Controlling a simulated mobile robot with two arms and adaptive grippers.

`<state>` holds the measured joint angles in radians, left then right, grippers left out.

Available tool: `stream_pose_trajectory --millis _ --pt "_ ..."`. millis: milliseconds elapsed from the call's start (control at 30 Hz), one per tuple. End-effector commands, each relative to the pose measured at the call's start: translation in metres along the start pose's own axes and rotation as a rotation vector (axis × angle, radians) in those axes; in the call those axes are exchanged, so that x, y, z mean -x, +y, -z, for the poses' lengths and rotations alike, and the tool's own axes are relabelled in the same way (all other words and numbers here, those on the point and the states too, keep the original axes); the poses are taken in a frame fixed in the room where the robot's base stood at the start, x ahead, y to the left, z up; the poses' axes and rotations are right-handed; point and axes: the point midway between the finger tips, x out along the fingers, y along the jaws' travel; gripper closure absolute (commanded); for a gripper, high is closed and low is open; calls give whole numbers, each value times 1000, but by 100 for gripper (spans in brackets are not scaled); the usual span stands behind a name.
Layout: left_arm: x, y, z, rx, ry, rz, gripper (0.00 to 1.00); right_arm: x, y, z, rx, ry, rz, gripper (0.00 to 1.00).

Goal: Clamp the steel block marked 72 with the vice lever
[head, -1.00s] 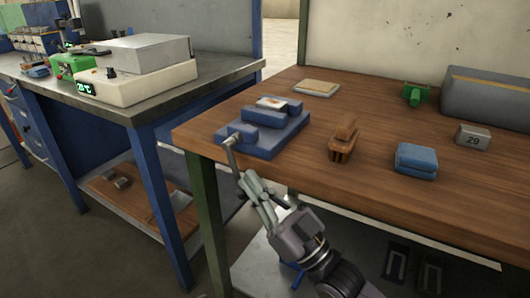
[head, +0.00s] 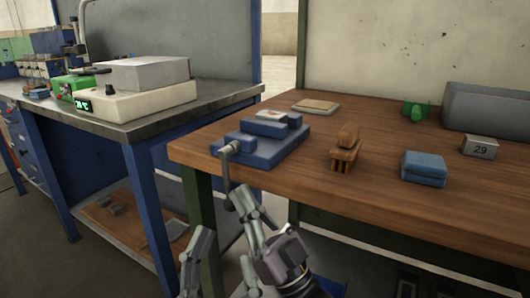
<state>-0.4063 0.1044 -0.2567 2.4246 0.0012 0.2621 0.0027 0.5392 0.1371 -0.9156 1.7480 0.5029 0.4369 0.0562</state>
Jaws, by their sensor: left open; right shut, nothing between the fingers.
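A blue vice (head: 256,158) sits at the left front corner of the wooden bench. A small pale block (head: 271,115) with an orange-brown mark on top lies between its jaws; I cannot read a number on it. The grey vice lever (head: 227,172) hangs down from the vice's front, past the bench edge.
On the wooden bench (head: 320,203) are a wooden brush (head: 346,152), a blue box (head: 424,168), a steel block marked 29 (head: 481,148), a green clamp-like item (head: 416,110), a tan pad (head: 316,106) and a grey case (head: 490,107). A metal-topped bench (head: 190,108) stands left.

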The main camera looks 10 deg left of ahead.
Motion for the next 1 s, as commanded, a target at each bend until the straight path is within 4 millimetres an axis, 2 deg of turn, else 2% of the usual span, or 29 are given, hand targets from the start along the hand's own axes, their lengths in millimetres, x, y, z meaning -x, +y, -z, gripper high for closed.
stream_pose_trajectory --millis 33,300,1000 --pt "1 0 4 0 28 -1 30 2 0 -5 -3 -5 -2 100" --pt "3 2 17 1 102 -4 30 0 0 -4 -7 10 -3 100" --pt "2 1 16 -2 93 -4 30 -2 1 0 -7 17 -2 100"
